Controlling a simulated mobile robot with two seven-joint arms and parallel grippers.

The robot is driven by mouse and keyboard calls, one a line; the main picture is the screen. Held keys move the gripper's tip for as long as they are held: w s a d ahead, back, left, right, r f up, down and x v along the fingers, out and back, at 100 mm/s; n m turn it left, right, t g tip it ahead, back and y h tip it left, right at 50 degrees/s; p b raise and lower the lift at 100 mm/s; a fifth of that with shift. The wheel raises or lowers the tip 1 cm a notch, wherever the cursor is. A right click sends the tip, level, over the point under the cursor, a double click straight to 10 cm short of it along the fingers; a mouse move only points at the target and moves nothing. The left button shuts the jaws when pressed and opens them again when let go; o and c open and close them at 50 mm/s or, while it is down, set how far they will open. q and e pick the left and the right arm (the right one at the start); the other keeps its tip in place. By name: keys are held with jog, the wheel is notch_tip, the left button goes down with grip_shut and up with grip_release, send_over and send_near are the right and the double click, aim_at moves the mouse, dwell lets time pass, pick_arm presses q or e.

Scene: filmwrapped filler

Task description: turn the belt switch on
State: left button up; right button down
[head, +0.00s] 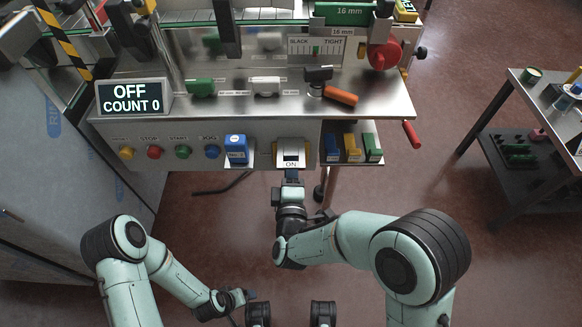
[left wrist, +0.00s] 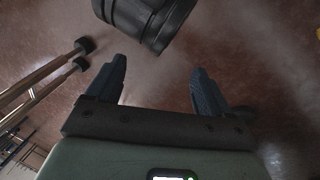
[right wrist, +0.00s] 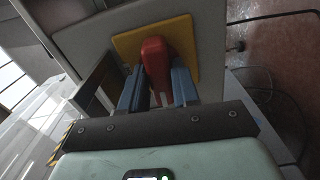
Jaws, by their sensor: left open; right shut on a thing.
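The belt switch (head: 291,148) is on the machine's front panel, with a yellow surround and an ON label. In the right wrist view its red handle (right wrist: 155,62) stands on a yellow plate (right wrist: 184,30). My right gripper (head: 291,176) is at the switch; the right wrist view shows its fingers (right wrist: 158,88) on both sides of the red handle, shut on it. The display (head: 134,97) reads OFF and COUNT 0. My left gripper (head: 248,296) is low, away from the panel; its fingers (left wrist: 160,85) are apart and empty in the left wrist view.
Yellow, red, green and blue buttons (head: 183,152) and a blue box (head: 236,149) sit left of the switch. A shelf (head: 352,170) with small colored items is to its right. A side table (head: 515,120) stands at far right. The floor below is mostly clear.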

pick_arm(q)
jog(key=shift+g+y, duration=0.3)
jog(key=shift+s+a+f+b, duration=0.1)
jog(key=shift+a+f+b, duration=0.25)
jog(key=shift+f+b, duration=0.45)
jog(key=shift+s+a+f+b, duration=0.1)
jog(key=shift+a+f+b, duration=0.3)
jog(key=shift+f, duration=0.6)
jog(key=shift+s+a+f+b, duration=0.1)
jog(key=shift+a+f+b, duration=0.2)
jog(key=shift+f+b, duration=0.5)
pick_arm(e)
jog(key=shift+m, duration=8.6)
pick_arm(q)
jog(key=shift+f, duration=0.15)
pick_arm(e)
jog(key=c, duration=0.9)
grip_release()
